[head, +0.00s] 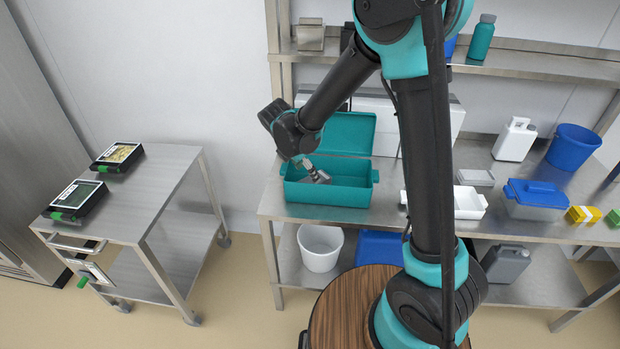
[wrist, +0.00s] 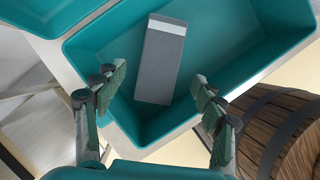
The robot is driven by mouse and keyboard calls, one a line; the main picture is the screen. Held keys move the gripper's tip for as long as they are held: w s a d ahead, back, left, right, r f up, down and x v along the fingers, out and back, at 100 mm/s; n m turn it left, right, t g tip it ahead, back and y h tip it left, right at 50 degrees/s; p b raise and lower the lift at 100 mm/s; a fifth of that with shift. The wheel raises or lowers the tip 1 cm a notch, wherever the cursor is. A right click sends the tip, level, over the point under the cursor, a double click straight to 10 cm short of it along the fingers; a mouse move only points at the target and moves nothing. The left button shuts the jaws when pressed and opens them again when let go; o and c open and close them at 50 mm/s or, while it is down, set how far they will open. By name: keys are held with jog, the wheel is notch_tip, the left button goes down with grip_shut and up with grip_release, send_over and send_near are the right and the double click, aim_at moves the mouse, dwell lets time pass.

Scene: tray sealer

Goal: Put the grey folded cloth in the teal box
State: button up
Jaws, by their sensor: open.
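The teal box (head: 330,194) stands on the left part of the steel bench with its lid (head: 345,132) raised at the back. In the wrist view, a flat dark grey rectangular piece with a pale band at one end, which looks like the grey folded cloth (wrist: 163,62), lies inside the teal box (wrist: 232,62). My gripper (wrist: 158,83) is open, its two fingers apart on either side of the near part of the cloth, with visible gaps. In the head view, my gripper (head: 314,170) points down into the box, and the cloth is hard to make out there.
Right of the box are a white tray (head: 468,203), a light grey flat item (head: 477,177), a blue lidded container (head: 536,198) and a blue bucket (head: 573,147). A wooden barrel top (head: 340,310) is in front. A steel cart (head: 165,190) with two black trays stands left.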

jog(key=v, duration=0.7)
jog(key=s+d+m+y, duration=0.1)
jog(key=s+d+m, duration=0.2)
jog(key=d+m, duration=0.55)
jog(key=s+d+m+y, duration=0.15)
jog(key=d+m, duration=0.35)
jog(key=d, duration=0.6)
jog(key=s+d+f+m+t, duration=0.1)
jog(key=s+d+f+m, duration=0.4)
jog(key=s+d+m, duration=0.4)
jog(key=shift+s+d+m+y, duration=0.3)
jog(key=shift+s+m, duration=0.85)
jog(key=shift+m, duration=0.9)
